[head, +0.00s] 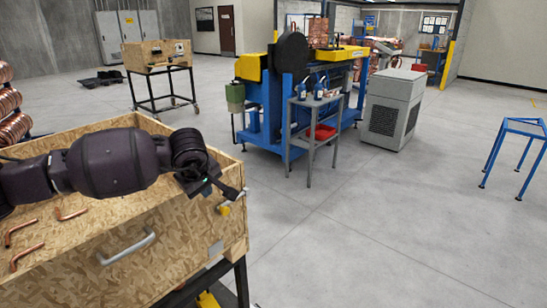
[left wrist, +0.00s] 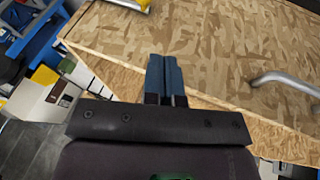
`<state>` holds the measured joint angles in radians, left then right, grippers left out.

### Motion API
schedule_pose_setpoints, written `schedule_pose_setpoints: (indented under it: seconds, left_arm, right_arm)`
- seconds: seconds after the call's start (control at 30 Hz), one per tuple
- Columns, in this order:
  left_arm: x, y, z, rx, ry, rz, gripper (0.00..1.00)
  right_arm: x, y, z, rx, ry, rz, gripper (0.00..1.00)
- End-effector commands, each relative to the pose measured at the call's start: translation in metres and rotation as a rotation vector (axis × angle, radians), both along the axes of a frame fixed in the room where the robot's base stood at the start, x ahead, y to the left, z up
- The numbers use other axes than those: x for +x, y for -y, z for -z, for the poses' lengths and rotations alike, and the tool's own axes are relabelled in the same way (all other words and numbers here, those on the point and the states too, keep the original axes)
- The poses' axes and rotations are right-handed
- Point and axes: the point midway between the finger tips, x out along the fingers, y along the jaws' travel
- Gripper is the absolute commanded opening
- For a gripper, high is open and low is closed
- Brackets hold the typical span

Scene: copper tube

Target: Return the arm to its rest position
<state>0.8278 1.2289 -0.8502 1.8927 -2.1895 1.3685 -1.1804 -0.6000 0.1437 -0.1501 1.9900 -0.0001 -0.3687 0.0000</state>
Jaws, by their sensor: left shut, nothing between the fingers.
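My left arm reaches in from the left over a wooden crate of particle board (head: 185,238). My left gripper (head: 243,192) is at the crate's right corner, near a yellow and metal latch (head: 224,208). In the left wrist view its two blue-grey fingers (left wrist: 165,75) are together with nothing between them, and the crate's board side (left wrist: 210,45) lies behind them. Several bent copper tubes (head: 28,257) lie inside the crate at the left, beneath my arm. My right gripper is not in view.
A metal handle (head: 127,248) sticks out from the crate's front. A blue and yellow machine (head: 270,95) stands beyond, with a grey cart (head: 312,130) and a grey box unit (head: 393,108). A blue frame stand (head: 520,130) is at the right. The floor between is clear.

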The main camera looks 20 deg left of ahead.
Motion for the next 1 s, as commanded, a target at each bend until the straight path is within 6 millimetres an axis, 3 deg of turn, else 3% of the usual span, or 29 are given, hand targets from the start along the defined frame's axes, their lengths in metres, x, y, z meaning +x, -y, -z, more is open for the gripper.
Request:
schedule_pose_setpoints:
  seconds: [0.2, 0.33, 0.47, 0.7, 0.83, 1.0]
  left_arm:
    - [0.003, 0.003, -0.001, -0.044, 0.026, -0.044, 0.00]
    - [0.007, 0.029, -0.001, -0.253, 0.057, -0.107, 0.00]
    - [0.007, 0.072, -0.014, -0.590, 0.037, -0.200, 0.00]
    - [-0.001, 0.169, -0.061, -1.294, -0.158, -0.413, 0.00]
    - [-0.008, 0.204, -0.079, -1.658, -0.357, -0.598, 0.00]
    - [-0.010, 0.219, -0.090, -2.090, -0.676, -0.930, 0.00]
  right_arm:
    - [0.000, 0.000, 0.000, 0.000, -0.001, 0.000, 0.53]
    - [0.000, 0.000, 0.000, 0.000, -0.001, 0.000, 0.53]
    - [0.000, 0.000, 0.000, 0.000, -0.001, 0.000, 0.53]
    - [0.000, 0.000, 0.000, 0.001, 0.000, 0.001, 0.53]
    - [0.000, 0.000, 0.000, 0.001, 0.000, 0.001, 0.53]
    - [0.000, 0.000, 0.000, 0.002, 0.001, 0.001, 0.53]
